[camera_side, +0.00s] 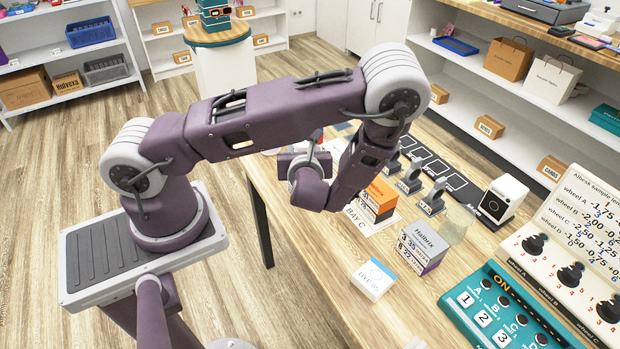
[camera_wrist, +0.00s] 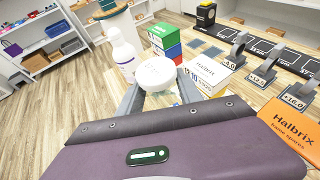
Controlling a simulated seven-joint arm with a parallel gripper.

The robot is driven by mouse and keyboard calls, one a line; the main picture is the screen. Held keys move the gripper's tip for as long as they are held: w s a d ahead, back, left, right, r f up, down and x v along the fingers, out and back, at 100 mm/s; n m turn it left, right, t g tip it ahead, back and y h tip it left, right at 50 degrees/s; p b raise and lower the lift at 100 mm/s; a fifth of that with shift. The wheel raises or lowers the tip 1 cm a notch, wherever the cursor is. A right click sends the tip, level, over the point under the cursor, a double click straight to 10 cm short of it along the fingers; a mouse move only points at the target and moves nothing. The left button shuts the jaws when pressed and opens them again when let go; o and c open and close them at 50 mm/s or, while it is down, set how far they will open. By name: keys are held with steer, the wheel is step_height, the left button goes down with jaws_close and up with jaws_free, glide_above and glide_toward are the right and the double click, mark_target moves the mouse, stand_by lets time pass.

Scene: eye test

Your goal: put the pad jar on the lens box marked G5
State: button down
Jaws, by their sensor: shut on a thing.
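My gripper (camera_wrist: 160,92) is shut on the pad jar in the wrist view. The jar's round white lid (camera_wrist: 155,73) faces the camera, and little of its body shows between the fingers. A white lens box (camera_wrist: 208,72) with dark lettering stands just right of the jar. A green box (camera_wrist: 163,37) above a blue one (camera_wrist: 173,52) stands behind it. I cannot read G5 on any box. In the side view my arm hides most of the gripper and the jar.
In the side view, an orange-and-dark stack (camera_side: 378,200), a Halbrix box (camera_side: 423,252) and a small white box (camera_side: 373,279) stand on the wooden table (camera_side: 330,255). Grey numbered stands (camera_side: 436,195) are behind them.

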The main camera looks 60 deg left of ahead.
step_height(320, 180, down, 9)
steer(key=shift+r, duration=0.1)
steer(key=c, duration=0.8)
jaws_free()
steer(key=shift+f, duration=0.2)
